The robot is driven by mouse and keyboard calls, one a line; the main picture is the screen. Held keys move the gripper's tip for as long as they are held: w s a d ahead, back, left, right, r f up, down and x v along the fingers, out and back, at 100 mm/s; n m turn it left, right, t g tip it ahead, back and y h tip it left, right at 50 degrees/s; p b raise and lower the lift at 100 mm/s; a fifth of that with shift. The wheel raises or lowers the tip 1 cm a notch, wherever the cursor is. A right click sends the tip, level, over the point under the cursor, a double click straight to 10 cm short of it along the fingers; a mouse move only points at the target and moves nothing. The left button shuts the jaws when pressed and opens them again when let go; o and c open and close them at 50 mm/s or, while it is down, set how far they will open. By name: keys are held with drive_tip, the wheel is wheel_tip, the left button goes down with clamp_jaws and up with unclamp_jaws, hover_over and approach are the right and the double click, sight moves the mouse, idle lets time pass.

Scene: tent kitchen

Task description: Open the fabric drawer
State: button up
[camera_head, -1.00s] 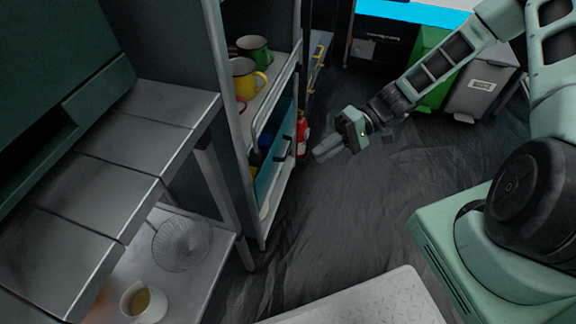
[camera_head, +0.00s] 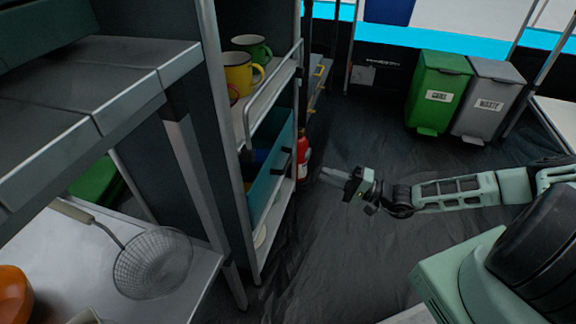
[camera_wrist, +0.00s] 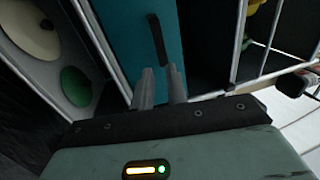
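The teal fabric drawer (camera_head: 268,172) sits in the tall shelf rack, below the shelf of mugs. A dark handle (camera_head: 287,150) is on its front. My gripper (camera_head: 326,175) is to the right of the drawer front, apart from it. In the wrist view the teal drawer front (camera_wrist: 138,35) and its black handle (camera_wrist: 159,42) lie ahead of my gripper (camera_wrist: 159,72). The two fingers are apart with a narrow gap and nothing between them. The handle is just beyond the fingertips.
A red extinguisher (camera_head: 302,150) stands behind, near my gripper. Yellow (camera_head: 238,72) and green (camera_head: 253,48) mugs stand on the shelf above. A metal table (camera_head: 110,75) is at left. Green (camera_head: 438,95) and grey (camera_head: 488,100) bins stand at the back. The floor right of the rack is clear.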

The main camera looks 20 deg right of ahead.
sight(289, 161)
drive_tip(key=shift+b+x, duration=1.75)
drive_tip(key=shift+x, duration=4.45)
clamp_jaws()
drive_tip(key=shift+s, duration=0.1)
